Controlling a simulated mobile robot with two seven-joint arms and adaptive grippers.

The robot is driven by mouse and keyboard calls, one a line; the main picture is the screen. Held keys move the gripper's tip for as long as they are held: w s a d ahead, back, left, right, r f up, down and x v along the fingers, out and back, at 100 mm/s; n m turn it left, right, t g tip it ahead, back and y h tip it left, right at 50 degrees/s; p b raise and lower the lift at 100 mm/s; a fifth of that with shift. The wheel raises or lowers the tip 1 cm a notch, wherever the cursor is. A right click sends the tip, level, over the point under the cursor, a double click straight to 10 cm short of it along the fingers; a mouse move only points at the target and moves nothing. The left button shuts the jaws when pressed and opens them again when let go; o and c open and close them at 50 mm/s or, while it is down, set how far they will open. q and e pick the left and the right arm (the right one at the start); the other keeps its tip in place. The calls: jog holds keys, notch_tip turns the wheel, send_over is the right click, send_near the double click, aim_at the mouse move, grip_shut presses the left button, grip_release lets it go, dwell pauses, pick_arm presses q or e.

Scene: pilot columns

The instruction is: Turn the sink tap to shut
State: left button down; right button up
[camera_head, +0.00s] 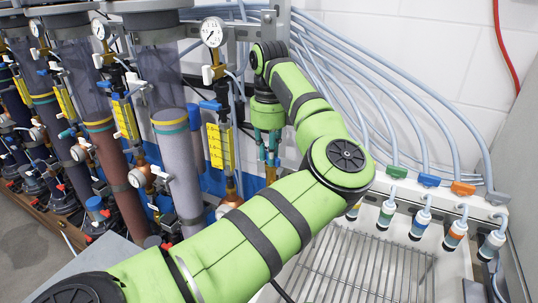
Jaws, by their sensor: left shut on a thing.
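The sink (447,262) is at the lower right, with a metal grate (375,268) in it. My left arm comes in from the lower left and crosses in front of the sink's left side. My left gripper (269,158) points down, its fingers closed at the top of a small brass-coloured fitting (271,173). This may be the sink tap, but most of it is hidden behind the arm, and I cannot tell how far it is turned. My right gripper is out of view.
Clear columns (177,165) with gauges, valves and yellow scale plates (220,147) stand close to the left. Several hoses with coloured blocks (463,188) and hanging nozzles (455,235) line the sink's back. A grey panel bounds the right.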

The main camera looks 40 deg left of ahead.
pick_arm(q)
jog(key=shift+w+a+r, duration=0.1)
jog(key=shift+w+r, duration=0.1)
jog(key=shift+r, duration=0.1)
jog(key=shift+f+m+b, duration=0.1)
jog(key=shift+m+b, duration=0.4)
jog(key=shift+m, duration=1)
jog(key=shift+m+b, duration=0.5)
jog(key=shift+m, duration=0.2)
jog(key=c, duration=1.2)
grip_release()
jog(key=shift+w+f, duration=0.1)
jog(key=shift+w, duration=0.05)
